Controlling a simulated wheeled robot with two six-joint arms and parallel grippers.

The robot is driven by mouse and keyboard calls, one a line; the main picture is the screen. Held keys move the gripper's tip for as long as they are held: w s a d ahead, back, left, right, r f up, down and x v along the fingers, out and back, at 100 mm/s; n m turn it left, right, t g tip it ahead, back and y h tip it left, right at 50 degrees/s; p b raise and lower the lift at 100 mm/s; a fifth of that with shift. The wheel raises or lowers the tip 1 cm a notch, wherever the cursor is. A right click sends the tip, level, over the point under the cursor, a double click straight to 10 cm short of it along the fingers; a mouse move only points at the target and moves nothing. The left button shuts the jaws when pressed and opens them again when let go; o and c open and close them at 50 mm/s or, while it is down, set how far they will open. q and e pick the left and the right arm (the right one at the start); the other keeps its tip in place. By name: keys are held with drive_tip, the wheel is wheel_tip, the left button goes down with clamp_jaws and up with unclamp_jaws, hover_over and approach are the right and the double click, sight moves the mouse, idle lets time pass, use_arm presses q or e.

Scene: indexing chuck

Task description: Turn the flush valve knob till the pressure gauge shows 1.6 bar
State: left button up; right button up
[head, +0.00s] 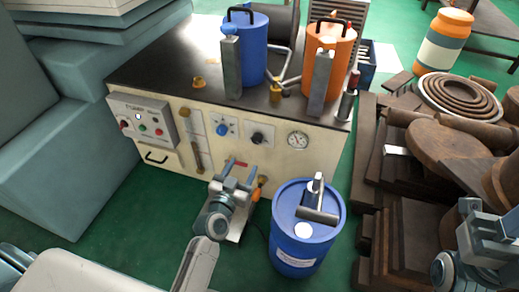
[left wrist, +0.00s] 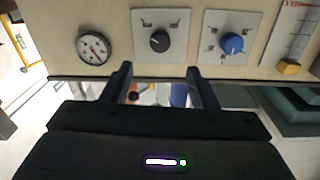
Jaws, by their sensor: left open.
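A blue knob (head: 222,129) and a black knob (head: 258,137) sit on white plates on the cream front panel. A round white pressure gauge (head: 298,140) is to their right; its reading is too small to tell. My left gripper (head: 240,170) is open and empty, below and in front of the two knobs. In the left wrist view the black knob (left wrist: 159,41) lies beyond the gap between my left fingers (left wrist: 159,84), apart from them. The blue knob (left wrist: 232,44) and the gauge (left wrist: 93,48) flank it. The flush valve's label is unreadable. My right gripper (head: 480,235) is at the right edge, its fingers unclear.
A blue drum (head: 305,250) stands in front of the cabinet's right part. Blue (head: 252,50) and orange (head: 335,50) canisters stand on the dark top (head: 180,60). A control box (head: 142,120) is on the left of the panel. Stacked dark parts (head: 400,220) fill the right side.

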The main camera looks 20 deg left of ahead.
sight(256, 142)
use_arm(q)
drive_tip(key=w, duration=0.6)
drive_tip(key=w+p, duration=0.1)
drive_tip(key=w, duration=0.3)
drive_tip(key=shift+w+d, duration=0.1)
drive_tip(key=shift+d, duration=0.2)
drive_tip(key=shift+c, duration=0.2)
drive_tip(key=c, duration=0.9)
